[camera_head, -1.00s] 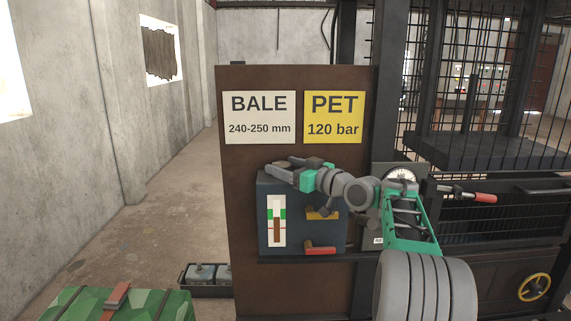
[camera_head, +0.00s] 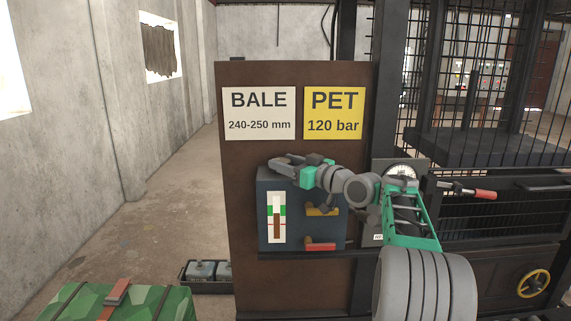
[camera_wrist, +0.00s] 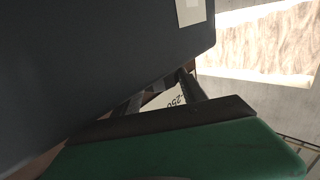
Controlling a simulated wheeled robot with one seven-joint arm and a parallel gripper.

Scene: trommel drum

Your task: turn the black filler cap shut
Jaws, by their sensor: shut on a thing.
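The dark blue-grey tank (camera_head: 297,235) stands on a shelf against the brown panel, with a level gauge (camera_head: 277,217) on its front. My gripper (camera_head: 275,163) is at the tank's top left, reaching in from the right. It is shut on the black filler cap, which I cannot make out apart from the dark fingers. In the wrist view, the tank's dark side (camera_wrist: 90,60) fills the upper left, and my gripper's dark fingers (camera_wrist: 162,95) show beside its edge, partly hidden.
A yellow handle (camera_head: 322,210) and a red handle (camera_head: 320,246) are on the tank's front. BALE (camera_head: 259,113) and PET (camera_head: 334,113) signs hang above. A green patterned case (camera_head: 150,305) is at lower left. The floor to the left is largely clear.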

